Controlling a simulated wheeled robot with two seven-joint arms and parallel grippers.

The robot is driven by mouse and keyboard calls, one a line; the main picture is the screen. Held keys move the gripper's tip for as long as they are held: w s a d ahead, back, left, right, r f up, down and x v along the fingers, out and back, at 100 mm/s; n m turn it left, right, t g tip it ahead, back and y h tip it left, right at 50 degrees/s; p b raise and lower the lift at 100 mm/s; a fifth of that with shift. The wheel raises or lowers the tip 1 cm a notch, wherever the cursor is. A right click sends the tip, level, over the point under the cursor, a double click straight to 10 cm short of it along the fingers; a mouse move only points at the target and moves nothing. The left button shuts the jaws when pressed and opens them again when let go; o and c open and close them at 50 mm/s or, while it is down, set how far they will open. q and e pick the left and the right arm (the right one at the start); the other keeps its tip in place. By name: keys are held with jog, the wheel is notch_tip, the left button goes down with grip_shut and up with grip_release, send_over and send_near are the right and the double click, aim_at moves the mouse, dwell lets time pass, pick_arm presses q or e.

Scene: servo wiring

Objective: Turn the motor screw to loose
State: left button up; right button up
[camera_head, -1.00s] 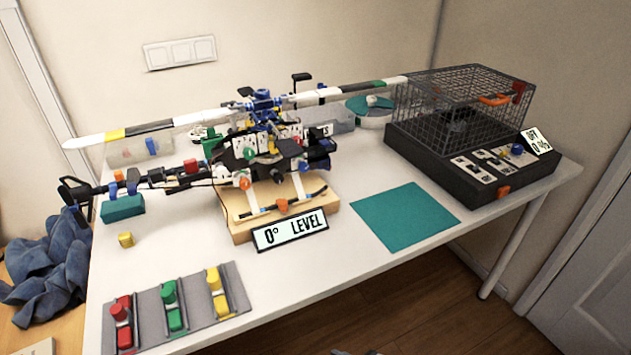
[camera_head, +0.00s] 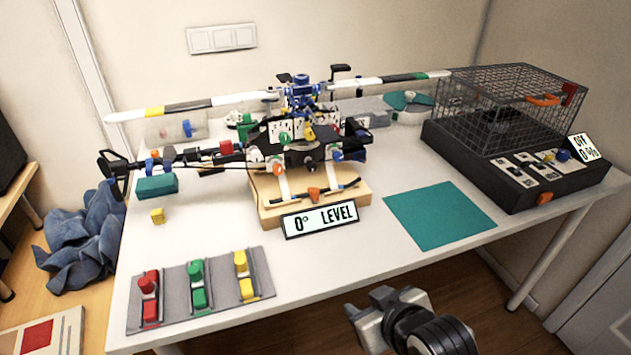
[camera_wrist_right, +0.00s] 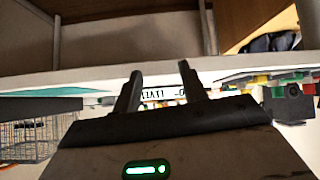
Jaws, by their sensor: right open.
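A model helicopter (camera_head: 303,140) with a blue rotor hub (camera_head: 301,92) stands on a wooden base (camera_head: 268,208) on the table. Its body carries several small coloured parts, among them an orange knob (camera_head: 278,168) on the near side. I cannot tell which part is the motor screw. My right gripper (camera_head: 372,303) is at the table's front edge, well short of the helicopter. It is open and empty. In the right wrist view, its fingers (camera_wrist_right: 162,85) stand apart, with the level sign, upside down, far beyond them. My left gripper is out of view.
A "0° LEVEL" sign (camera_head: 320,219) stands before the base. A grey tray (camera_head: 173,296) with red, green and yellow pieces lies front left. A teal mat (camera_head: 440,214) lies right. A wire cage (camera_head: 510,105) on a black control box (camera_head: 475,165) stands back right.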

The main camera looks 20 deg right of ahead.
jog(key=w+r+t, duration=0.1)
jog(key=w, duration=0.1)
jog(key=w+r+t, duration=0.1)
jog(key=w, duration=0.1)
jog(key=w+r+t, duration=0.1)
jog(key=w+t, duration=0.1)
jog(key=shift+w+a+r, duration=0.15)
jog(key=shift+w+r, duration=0.15)
jog(key=shift+r, duration=0.1)
jog(key=w+r+t, duration=0.4)
jog(key=r, duration=0.1)
send_near(313, 168)
jog(key=w, duration=0.8)
jog(key=shift+w+a+f, duration=0.1)
jog(key=shift+a, duration=0.05)
jog(key=shift+n, duration=0.3)
grip_shut()
